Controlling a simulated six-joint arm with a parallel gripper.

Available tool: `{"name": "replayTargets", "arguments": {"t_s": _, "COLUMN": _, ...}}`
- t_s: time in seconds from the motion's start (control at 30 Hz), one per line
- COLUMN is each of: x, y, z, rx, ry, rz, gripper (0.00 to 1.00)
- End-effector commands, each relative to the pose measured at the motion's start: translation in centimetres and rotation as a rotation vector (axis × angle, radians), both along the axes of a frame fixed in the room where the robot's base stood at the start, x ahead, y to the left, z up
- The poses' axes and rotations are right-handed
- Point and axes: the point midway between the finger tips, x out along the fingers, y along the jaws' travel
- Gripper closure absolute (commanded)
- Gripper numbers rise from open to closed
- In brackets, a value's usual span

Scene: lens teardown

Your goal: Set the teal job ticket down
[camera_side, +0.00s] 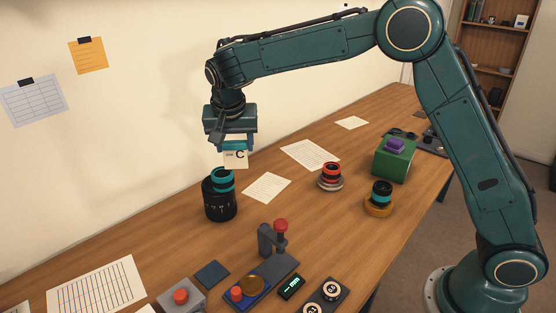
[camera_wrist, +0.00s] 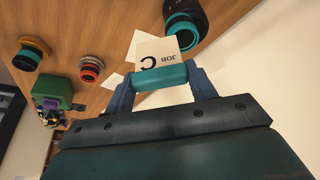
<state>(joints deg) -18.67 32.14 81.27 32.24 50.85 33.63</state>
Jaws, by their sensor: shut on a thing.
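My gripper (camera_side: 234,143) is shut on the teal job ticket, a cream card with a teal bar along its top. The card (camera_side: 236,158) hangs upright and shows a large C. In the wrist view the ticket (camera_wrist: 160,62) reads JOB C, and its teal bar lies between the two blue fingers of my gripper (camera_wrist: 162,81). The ticket is held in the air. In the side view its lower edge appears just above and right of a black lens barrel (camera_side: 220,204) with a teal ring; I cannot tell whether they touch.
Paper sheets (camera_side: 267,187) lie on the wooden bench right of the barrel. A red-ringed lens part (camera_side: 330,174), a teal-ringed part on an orange base (camera_side: 379,197) and a green box (camera_side: 394,160) stand farther right. A press-like fixture (camera_side: 268,262) stands in front.

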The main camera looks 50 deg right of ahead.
Motion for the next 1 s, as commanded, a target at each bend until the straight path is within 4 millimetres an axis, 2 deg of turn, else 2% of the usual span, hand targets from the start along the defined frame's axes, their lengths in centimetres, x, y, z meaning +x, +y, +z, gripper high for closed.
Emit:
{"name": "replayTargets", "arguments": {"t_s": 0.03, "x": -0.8, "y": -2.1, "z": 0.1, "rx": -0.001, "ry": 0.001, "rz": -0.074, "gripper": 0.66}}
{"name": "replayTargets", "arguments": {"t_s": 0.3, "x": -6.0, "y": -11.0, "z": 0.2, "rx": -0.001, "ry": -0.001, "rz": -0.458, "gripper": 0.66}}
{"name": "replayTargets", "arguments": {"t_s": 0.5, "x": -9.9, "y": -15.6, "z": 0.2, "rx": 0.0, "ry": -0.002, "rz": -0.686, "gripper": 0.66}}
{"name": "replayTargets", "arguments": {"t_s": 0.7, "x": -12.1, "y": -17.7, "z": 0.2, "rx": 0.001, "ry": -0.001, "rz": -0.802, "gripper": 0.66}}
{"name": "replayTargets", "arguments": {"t_s": 1.0, "x": -12.5, "y": -18.0, "z": -0.1, "rx": 0.0, "ry": 0.0, "rz": -0.824, "gripper": 0.66}}
